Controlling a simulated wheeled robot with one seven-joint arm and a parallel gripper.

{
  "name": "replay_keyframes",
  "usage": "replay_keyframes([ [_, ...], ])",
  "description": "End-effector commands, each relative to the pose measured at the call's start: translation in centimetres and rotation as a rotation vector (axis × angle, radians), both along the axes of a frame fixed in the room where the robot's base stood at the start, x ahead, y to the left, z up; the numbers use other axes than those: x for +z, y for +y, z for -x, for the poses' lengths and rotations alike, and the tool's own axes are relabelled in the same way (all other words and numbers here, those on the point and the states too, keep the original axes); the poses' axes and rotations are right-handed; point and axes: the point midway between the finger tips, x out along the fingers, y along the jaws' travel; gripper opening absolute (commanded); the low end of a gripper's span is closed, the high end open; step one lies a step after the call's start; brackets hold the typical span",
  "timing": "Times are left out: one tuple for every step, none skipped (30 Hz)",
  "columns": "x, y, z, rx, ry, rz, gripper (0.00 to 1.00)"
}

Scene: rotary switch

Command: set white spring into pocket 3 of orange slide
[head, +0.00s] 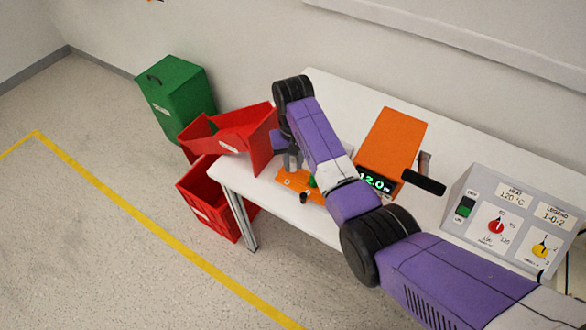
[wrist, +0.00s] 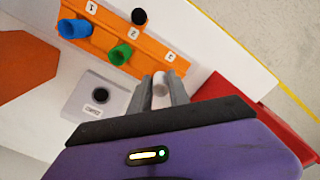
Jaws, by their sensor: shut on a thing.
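The orange slide (wrist: 192,62) lies on the white table, with number labels beside its pockets; it also shows in the head view (head: 288,182). A blue spring (wrist: 73,28) stands by label 1 and a green spring (wrist: 120,54) by label 2. A black knob (wrist: 138,16) sits at the slide's far edge. My gripper (wrist: 162,88) is shut on the white spring (wrist: 160,86), at the label 3 end of the slide. Pocket 3 is hidden behind the fingers and spring, so I cannot tell whether the spring is in it or above it. In the head view my gripper (head: 292,162) is over the slide.
A grey block with a dark round hole (wrist: 85,112) is beside the slide. A red bin (head: 238,130) is at the table's left end, close to my gripper. An orange press-like device with a display (head: 393,140) and a control panel (head: 510,225) stand to the right.

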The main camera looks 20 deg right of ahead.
Motion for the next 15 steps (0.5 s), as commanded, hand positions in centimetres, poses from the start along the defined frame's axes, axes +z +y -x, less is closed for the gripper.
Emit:
replay_keyframes([
  [-1.41,0.05,0.07,0.000,0.000,0.000,0.00],
  [-1.74,0.07,0.10,0.000,0.000,0.000,0.00],
  [-2.04,0.09,0.14,0.000,0.000,0.000,0.00],
  [-2.17,0.10,0.14,0.000,-0.001,0.000,0.00],
  [-2.21,0.11,0.15,0.000,-0.001,0.000,0.00],
  [-2.17,0.12,0.16,0.000,-0.001,0.000,0.00],
  [-2.11,0.12,0.16,0.000,-0.001,0.000,0.00],
  [-2.03,0.12,0.16,0.000,-0.001,0.000,0.00],
  [-1.99,0.12,0.16,0.000,-0.001,0.000,0.00],
  [-1.99,0.11,0.17,0.000,-0.001,0.000,0.00],
  [-1.99,0.11,0.17,0.000,0.000,0.000,0.00],
  [-1.99,0.11,0.17,0.000,0.000,0.000,0.00],
  [-2.03,0.10,0.19,0.000,0.000,0.000,0.00],
  [-2.10,0.10,0.19,0.000,0.000,0.000,0.00],
  [-2.24,0.10,0.20,0.000,0.000,0.000,0.00],
])
